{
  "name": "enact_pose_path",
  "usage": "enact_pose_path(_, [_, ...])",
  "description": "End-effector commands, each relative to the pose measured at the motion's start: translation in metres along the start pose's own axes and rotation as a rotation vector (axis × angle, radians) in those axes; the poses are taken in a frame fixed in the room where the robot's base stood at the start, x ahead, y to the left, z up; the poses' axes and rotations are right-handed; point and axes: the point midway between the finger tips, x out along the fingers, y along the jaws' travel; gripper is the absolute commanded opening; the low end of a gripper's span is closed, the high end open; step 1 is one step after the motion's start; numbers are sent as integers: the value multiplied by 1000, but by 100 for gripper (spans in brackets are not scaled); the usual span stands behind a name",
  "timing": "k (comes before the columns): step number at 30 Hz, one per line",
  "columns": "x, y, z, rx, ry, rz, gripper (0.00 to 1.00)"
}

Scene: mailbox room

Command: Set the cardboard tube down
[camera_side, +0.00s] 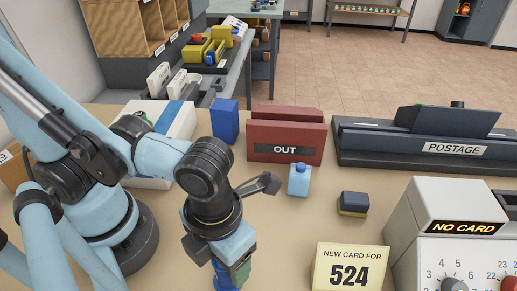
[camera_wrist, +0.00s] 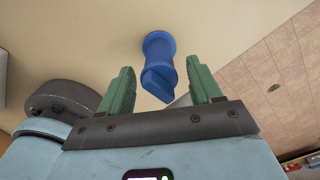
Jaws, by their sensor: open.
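My gripper (camera_wrist: 160,66) is open, with its two green fingers apart. In the wrist view a blue rounded, tube-like object (camera_wrist: 158,68) with a wider rim stands on the tan table between and beyond the fingers. A gap shows on both sides of it. In the side view my gripper (camera_side: 235,270) points down at the lower middle edge, and a bit of blue (camera_side: 222,277) shows beside a green finger. No brown cardboard tube can be made out, and I cannot tell whether the blue object is the tube.
On the table (camera_side: 290,225) are a small blue bottle (camera_side: 299,181), a dark blue block (camera_side: 353,203), a yellow 524 card (camera_side: 349,268), a red OUT holder (camera_side: 284,148), a POSTAGE unit (camera_side: 420,145) and a NO CARD machine (camera_side: 455,215). Bare table lies between them.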

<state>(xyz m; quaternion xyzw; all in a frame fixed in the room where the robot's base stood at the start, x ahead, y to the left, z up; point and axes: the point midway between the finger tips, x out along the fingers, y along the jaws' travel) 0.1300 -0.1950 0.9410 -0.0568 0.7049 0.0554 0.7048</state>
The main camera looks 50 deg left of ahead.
Motion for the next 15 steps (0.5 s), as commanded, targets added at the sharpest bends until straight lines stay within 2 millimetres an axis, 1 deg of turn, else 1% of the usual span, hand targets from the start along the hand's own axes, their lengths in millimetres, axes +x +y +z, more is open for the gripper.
enact_pose_path(15, [-63, 0, 0, 0, 0, 1, 64])
